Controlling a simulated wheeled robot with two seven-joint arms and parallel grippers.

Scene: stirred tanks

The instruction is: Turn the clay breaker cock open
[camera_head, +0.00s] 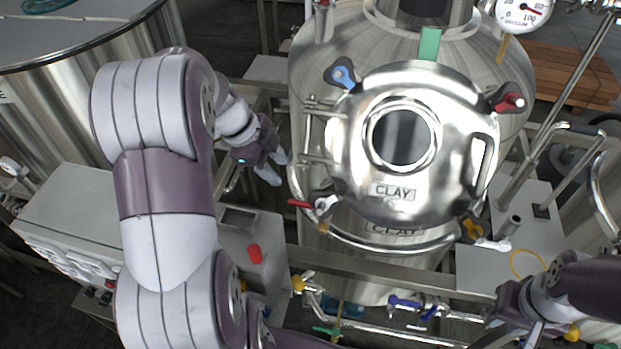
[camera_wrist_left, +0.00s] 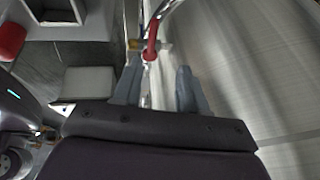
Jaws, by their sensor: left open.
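The clay tank (camera_head: 460,75) is a steel vessel with a round hatch lid marked CLAY (camera_head: 393,191). A small cock with a red lever (camera_head: 299,204) sits at the lid's lower left, by a curved pipe. I take it for the breaker cock. In the left wrist view the red lever (camera_wrist_left: 151,42) shows just beyond my fingertips, with a brass-coloured part beside it. My left gripper (camera_head: 276,168) is open and empty, left of the tank and above the lever in the head view. My right gripper (camera_head: 508,310) is at the lower right; its fingers are unclear.
Lid clamps with blue (camera_head: 343,75), red (camera_head: 509,102) and yellow (camera_head: 473,230) parts surround the hatch. A grey box with a red button (camera_head: 254,253) stands at lower left. A frame rail (camera_head: 350,266) and valve piping (camera_head: 400,303) run below the tank.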

